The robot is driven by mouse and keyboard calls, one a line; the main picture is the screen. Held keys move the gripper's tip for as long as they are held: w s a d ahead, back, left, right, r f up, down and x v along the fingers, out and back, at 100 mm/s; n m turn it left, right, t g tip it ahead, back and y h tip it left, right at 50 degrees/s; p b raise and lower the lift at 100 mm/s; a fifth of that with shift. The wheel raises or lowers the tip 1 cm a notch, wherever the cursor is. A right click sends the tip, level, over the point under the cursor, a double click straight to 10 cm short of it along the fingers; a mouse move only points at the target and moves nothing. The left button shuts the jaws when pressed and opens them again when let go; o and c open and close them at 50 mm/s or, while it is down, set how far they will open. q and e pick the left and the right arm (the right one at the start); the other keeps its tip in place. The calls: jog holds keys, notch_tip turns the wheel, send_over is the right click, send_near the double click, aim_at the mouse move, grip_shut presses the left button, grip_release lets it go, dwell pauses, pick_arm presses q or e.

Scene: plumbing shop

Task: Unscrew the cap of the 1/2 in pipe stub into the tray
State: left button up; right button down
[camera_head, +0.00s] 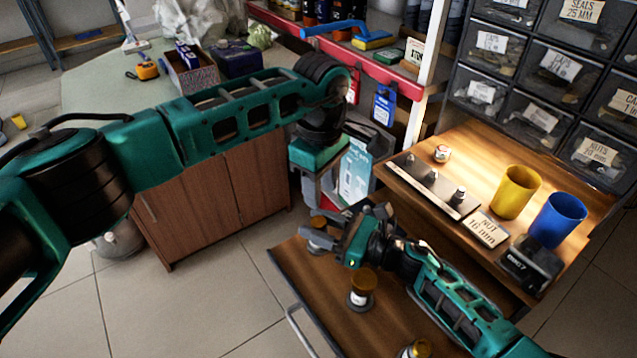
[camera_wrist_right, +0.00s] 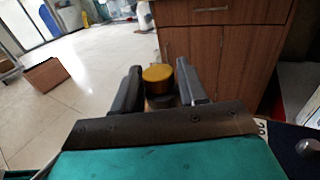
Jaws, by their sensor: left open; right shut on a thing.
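Several short stubs with brass caps stand on the wooden lower board. My right gripper (camera_head: 328,230) is shut on the brass cap (camera_head: 318,221) of the farthest stub. In the right wrist view the same cap (camera_wrist_right: 158,73) sits between the two dark fingers. A second capped stub (camera_head: 361,289) stands clear in front of it, and a third (camera_head: 417,349) is cut by the lower picture edge. My left gripper (camera_head: 316,178) is open, above and behind the held cap, its fingers partly hidden. I cannot tell which thing is the tray.
The upper wooden shelf holds a dark plate with pegs (camera_head: 433,185), a yellow cup (camera_head: 516,192), a blue cup (camera_head: 557,219), a "nut 16 mm" sign (camera_head: 486,229) and a black device (camera_head: 530,262). Labelled drawers (camera_head: 540,75) rise behind. The floor left of the board is clear.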

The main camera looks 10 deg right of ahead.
aim_at(318, 221)
pick_arm(q)
jog(key=m, duration=0.3)
jog(key=shift+m, duration=0.4)
jog(key=m, duration=0.5)
jog(key=shift+a, duration=0.1)
jog(key=m, duration=0.3)
jog(key=shift+m, duration=0.4)
jog(key=m, duration=0.4)
jog(key=shift+w+a, duration=0.1)
jog(key=shift+f+m, duration=0.3)
jog(key=shift+f, duration=3.75)
pick_arm(e)
jog(key=shift+f, duration=0.1)
pick_arm(q)
grip_shut()
jog(key=shift+o, duration=1.5)
grip_release()
